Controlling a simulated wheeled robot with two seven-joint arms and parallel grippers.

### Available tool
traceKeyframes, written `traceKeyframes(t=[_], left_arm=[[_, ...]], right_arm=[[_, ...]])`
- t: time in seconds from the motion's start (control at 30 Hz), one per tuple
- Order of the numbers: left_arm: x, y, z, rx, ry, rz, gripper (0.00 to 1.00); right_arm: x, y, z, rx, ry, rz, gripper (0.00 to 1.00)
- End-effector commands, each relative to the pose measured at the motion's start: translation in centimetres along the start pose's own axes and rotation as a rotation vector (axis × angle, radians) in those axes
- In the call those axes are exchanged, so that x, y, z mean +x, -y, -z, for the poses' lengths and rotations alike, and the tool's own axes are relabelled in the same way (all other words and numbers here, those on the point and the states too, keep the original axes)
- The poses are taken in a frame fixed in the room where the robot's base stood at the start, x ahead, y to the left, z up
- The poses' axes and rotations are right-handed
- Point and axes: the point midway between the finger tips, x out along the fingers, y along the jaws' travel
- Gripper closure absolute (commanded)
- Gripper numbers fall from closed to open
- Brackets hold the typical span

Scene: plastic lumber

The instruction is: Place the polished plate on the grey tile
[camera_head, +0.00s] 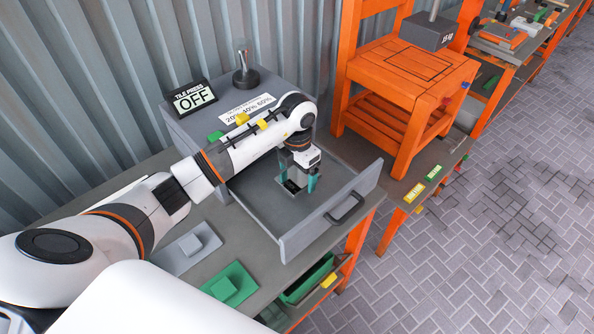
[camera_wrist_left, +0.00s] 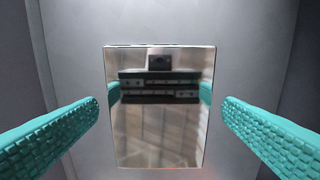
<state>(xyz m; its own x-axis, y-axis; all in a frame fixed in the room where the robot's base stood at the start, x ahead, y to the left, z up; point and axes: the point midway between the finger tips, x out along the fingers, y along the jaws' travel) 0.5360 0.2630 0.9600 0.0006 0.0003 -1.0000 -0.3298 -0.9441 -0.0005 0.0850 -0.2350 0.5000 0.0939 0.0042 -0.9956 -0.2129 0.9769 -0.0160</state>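The polished plate (camera_wrist_left: 155,135) is a mirror-like rectangle lying flat on the grey drawer floor in the left wrist view. It reflects my gripper. My left gripper (camera_head: 298,182) reaches down into the open drawer (camera_head: 322,213). Its teal fingers are apart on either side of the plate in the left wrist view (camera_wrist_left: 160,106), with gaps between fingers and plate. In the head view the gripper mostly hides the plate. A grey tile (camera_head: 187,249) with a raised square lies on the bench left of the drawer. My right gripper is not in view.
A green tile (camera_head: 230,284) lies in front of the grey one. The grey press box carries a "TILE PRESS OFF" sign (camera_head: 192,97). The drawer front with its black handle (camera_head: 345,207) juts out. An orange stand (camera_head: 412,75) is at the right, and a corrugated wall stands behind.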

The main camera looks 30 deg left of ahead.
Motion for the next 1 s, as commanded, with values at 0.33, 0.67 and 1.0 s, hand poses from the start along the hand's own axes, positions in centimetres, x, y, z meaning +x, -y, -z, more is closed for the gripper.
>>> traceKeyframes(t=[0.33,0.67,1.0], left_arm=[[-1.7,0.1,0.1,0.001,-0.004,0.001,0.10],[-8.9,0.1,0.1,0.001,-0.005,0.003,0.10],[-12.3,0.0,0.0,0.001,0.000,0.000,0.10]], right_arm=[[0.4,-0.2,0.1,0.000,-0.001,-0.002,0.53],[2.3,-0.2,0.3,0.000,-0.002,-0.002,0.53],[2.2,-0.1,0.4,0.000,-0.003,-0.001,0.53]])
